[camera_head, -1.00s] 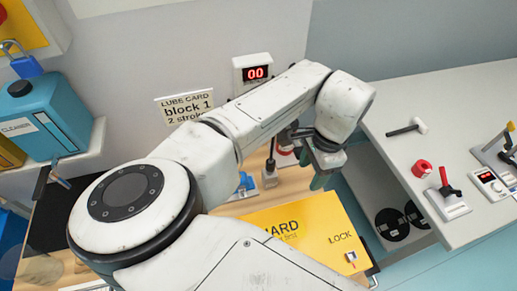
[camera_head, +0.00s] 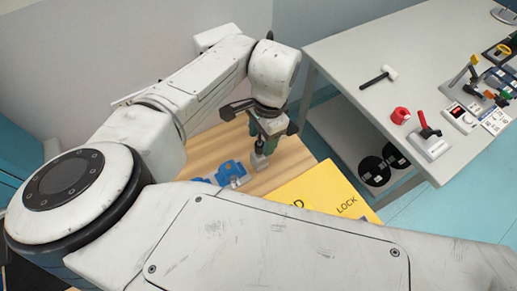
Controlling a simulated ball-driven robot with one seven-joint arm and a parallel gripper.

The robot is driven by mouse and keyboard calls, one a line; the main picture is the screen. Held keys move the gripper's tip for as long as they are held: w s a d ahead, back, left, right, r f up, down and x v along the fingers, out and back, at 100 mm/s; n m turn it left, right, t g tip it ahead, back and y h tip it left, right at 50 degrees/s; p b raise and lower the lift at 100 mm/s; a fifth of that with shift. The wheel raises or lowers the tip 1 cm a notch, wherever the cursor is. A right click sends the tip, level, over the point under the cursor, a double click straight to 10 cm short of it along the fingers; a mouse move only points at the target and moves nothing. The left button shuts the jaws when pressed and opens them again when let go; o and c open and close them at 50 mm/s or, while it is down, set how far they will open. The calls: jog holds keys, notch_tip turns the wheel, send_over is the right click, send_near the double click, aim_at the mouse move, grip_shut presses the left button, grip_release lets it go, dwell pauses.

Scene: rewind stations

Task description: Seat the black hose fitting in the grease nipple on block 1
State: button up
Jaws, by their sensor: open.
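My gripper (camera_head: 270,148) is in the head view, pointing down over the wooden bench top (camera_head: 205,155) behind the yellow guard. Its jaws are open, though my own wrist partly covers them. Blue parts (camera_head: 231,173) sit on the bench just left of and nearer than the gripper; I cannot tell which of them is block 1. A small grey part (camera_head: 259,161) shows right below the gripper. The grease nipple cannot be made out. A dark piece (camera_head: 236,109) sticks out left of my wrist; I cannot tell whether it is the black hose fitting.
A yellow guard (camera_head: 322,190) marked LOCK covers the near bench. At right a grey table (camera_head: 420,85) holds a mallet (camera_head: 379,76), a red ring (camera_head: 400,116) and a red-handled lever (camera_head: 428,128). Black reels (camera_head: 374,171) lie on its lower shelf. My arm hides much of the left.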

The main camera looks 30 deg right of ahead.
aim_at(260, 144)
jog(key=shift+w+a+f+b, duration=0.15)
jog(key=shift+f+b, duration=1.25)
jog(key=shift+w+a+f+b, duration=0.1)
jog(key=shift+a+f+b, duration=0.05)
jog(key=shift+f+b, duration=1.2)
jog(key=shift+r, duration=0.1)
jog(key=shift+c, duration=0.4)
grip_shut()
